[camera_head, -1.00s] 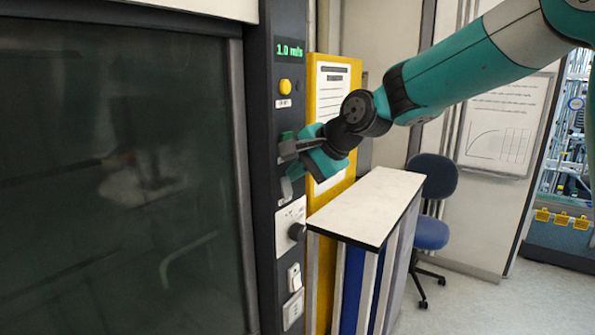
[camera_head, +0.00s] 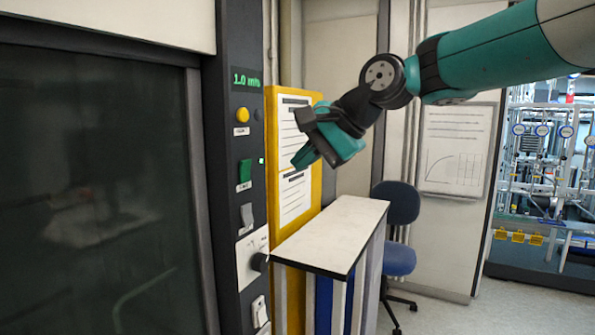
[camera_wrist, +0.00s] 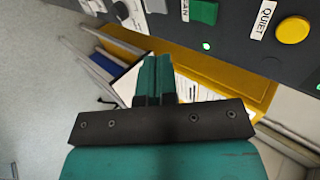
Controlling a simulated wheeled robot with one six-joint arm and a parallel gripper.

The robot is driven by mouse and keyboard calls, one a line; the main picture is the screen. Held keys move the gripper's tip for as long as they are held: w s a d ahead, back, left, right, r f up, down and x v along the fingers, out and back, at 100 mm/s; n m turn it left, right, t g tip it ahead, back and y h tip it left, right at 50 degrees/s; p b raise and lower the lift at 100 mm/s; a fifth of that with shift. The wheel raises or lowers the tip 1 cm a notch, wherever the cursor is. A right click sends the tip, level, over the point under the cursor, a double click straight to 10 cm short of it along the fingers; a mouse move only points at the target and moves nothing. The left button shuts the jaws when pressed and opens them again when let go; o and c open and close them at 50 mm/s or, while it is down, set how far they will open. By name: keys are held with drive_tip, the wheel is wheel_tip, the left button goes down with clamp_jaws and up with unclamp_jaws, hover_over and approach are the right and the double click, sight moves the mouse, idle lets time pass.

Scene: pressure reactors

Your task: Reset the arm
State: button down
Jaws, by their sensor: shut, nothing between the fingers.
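My gripper (camera_head: 309,157) is at the end of my teal and black arm, in front of the yellow notice board and above the white-topped cabinet. It is clear of the dark control panel (camera_head: 232,130) on its left. In the wrist view my gripper (camera_wrist: 154,62) shows its teal fingers together, with nothing between them. The panel carries a yellow button (camera_head: 242,114), a green rocker switch (camera_head: 244,172) and a grey switch (camera_head: 247,215). A small green light glows beside the green switch. The display (camera_head: 246,79) appears to read 1.0 m/s.
The white-topped cabinet (camera_head: 335,235) stands below my gripper. The yellow board (camera_head: 315,190) is behind it. A blue chair (camera_head: 399,258) stands to the right. A dark glass sash (camera_head: 95,190) fills the left. Open floor and pipework lie at the far right.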

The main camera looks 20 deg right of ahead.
idle(0.4)
drive_tip(key=s+a+f+n+g+b, duration=0.3)
drive_tip(key=s+f+n, duration=0.5)
drive_tip(key=s+f, duration=0.4)
drive_tip(key=s+a+f+n+g+h+b, duration=0.1)
drive_tip(key=s+a+f+n+g+b, duration=0.2)
drive_tip(key=s+a+f+n, duration=0.3)
drive_tip(key=s+f+n+g, duration=0.1)
drive_tip(key=s+f+n, duration=0.2)
drive_tip(key=s+f, duration=0.3)
drive_tip(key=shift+a+f+n+g+h+b, duration=0.15)
drive_tip(key=shift+f+n+g+h+b, duration=0.15)
drive_tip(key=shift+s, duration=0.1)
